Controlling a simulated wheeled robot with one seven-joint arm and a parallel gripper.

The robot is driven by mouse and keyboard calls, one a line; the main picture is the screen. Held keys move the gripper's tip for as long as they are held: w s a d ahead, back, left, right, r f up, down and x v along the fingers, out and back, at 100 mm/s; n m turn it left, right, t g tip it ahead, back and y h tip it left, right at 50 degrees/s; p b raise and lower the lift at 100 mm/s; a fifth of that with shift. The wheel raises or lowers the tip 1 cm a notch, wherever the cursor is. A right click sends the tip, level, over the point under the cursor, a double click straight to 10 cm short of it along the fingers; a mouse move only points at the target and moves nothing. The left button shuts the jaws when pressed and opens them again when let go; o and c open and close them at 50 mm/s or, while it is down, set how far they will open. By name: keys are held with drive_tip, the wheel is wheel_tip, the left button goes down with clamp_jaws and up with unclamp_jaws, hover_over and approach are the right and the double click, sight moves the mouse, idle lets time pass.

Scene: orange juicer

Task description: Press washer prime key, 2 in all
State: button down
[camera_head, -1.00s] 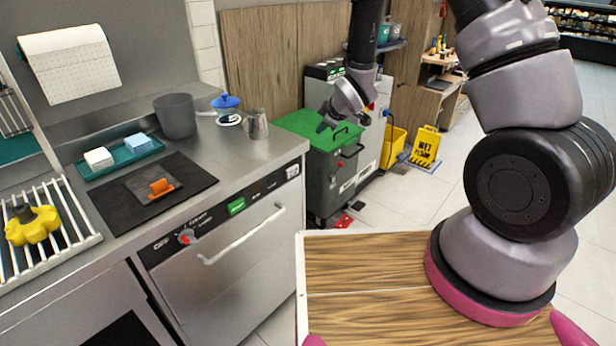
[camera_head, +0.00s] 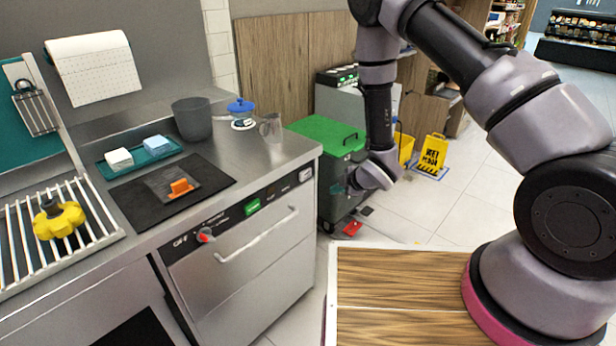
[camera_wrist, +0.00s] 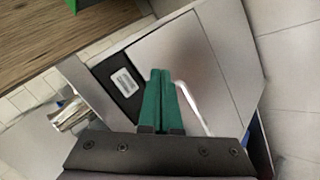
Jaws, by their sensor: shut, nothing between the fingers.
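The washer (camera_head: 250,270) is a steel under-counter machine with a long bar handle. Its dark control strip (camera_head: 232,218) carries a red knob (camera_head: 205,235), a green display (camera_head: 252,206), small markings and a white label at the right end. Which key is the prime key is too small to tell. My gripper (camera_head: 343,187) is shut and empty, to the right of the strip and apart from it. In the wrist view its green fingers (camera_wrist: 161,100) are together in front of the washer door (camera_wrist: 185,60), with the white label (camera_wrist: 124,82) to their left.
The counter above holds a grey pot (camera_head: 192,118), a metal pitcher (camera_head: 271,127), a blue-lidded jar (camera_head: 241,112) and a black mat (camera_head: 215,178). A green-lidded bin (camera_head: 325,132) stands behind my gripper. The floor right of the washer has free room.

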drive_tip(key=w+a, duration=0.5)
drive_tip(key=a, duration=0.2)
drive_tip(key=shift+w, duration=0.25)
idle(2.0)
drive_tip(key=shift+w+a, duration=0.25)
drive_tip(key=shift+a, duration=0.1)
drive_tip(key=shift+w+a, duration=0.3)
drive_tip(key=shift+a, duration=0.1)
idle(0.7)
drive_tip(key=shift+d, duration=0.1)
drive_tip(key=shift+s+d, duration=0.6)
drive_tip(key=shift+d, duration=0.05)
drive_tip(key=shift+s+d, duration=0.75)
drive_tip(key=shift+d, duration=0.25)
drive_tip(key=shift+s+d, duration=0.75)
drive_tip(key=shift+d, duration=0.2)
idle(0.9)
